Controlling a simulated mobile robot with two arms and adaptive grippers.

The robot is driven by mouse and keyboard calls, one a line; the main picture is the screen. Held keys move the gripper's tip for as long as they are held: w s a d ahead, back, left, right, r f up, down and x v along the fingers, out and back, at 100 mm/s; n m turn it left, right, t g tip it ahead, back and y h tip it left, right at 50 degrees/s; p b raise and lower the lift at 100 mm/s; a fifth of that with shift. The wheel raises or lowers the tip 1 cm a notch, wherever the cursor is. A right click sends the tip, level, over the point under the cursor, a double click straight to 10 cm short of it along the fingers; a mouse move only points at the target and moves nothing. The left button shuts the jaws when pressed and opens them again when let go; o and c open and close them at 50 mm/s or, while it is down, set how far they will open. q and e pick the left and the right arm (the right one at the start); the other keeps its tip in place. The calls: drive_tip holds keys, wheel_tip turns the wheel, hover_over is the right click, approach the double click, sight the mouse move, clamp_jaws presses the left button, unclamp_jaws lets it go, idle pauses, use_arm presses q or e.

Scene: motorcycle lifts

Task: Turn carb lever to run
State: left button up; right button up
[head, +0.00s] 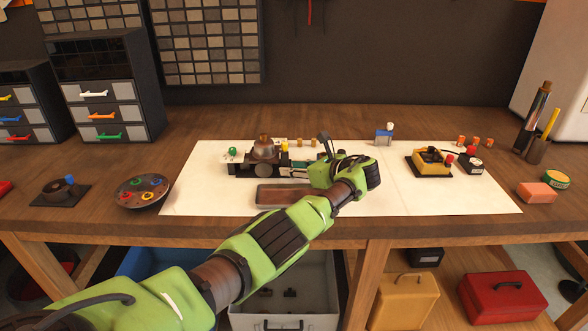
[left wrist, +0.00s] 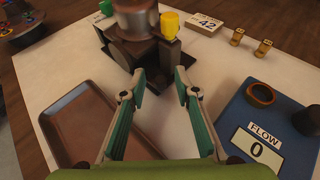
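The carburetor (head: 265,150), dark with a rounded metal top, stands on the white mat at center-left. In the left wrist view the carburetor (left wrist: 132,22) is at the top, with a yellow knob (left wrist: 170,24) at its right side. The knob also shows in the head view (head: 284,146). I cannot clearly make out which part is the lever, or its marked positions. My left gripper (left wrist: 160,82) is open, its two fingers apart and pointing at the carburetor, with nothing held between them. In the head view the left gripper (head: 300,168) is right of the carburetor. My right gripper is not in view.
A brown tray (left wrist: 65,125) lies left of the fingers. A blue box (left wrist: 235,125) labelled FLOW, reading 0, is close on the right. Brass pieces (left wrist: 238,36) and a card marked 42 (left wrist: 204,24) stand behind. The white mat (head: 460,200) has free room at right.

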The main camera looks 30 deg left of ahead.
use_arm(q)
drive_tip(key=shift+d, duration=0.1)
drive_tip(key=v, duration=1.2)
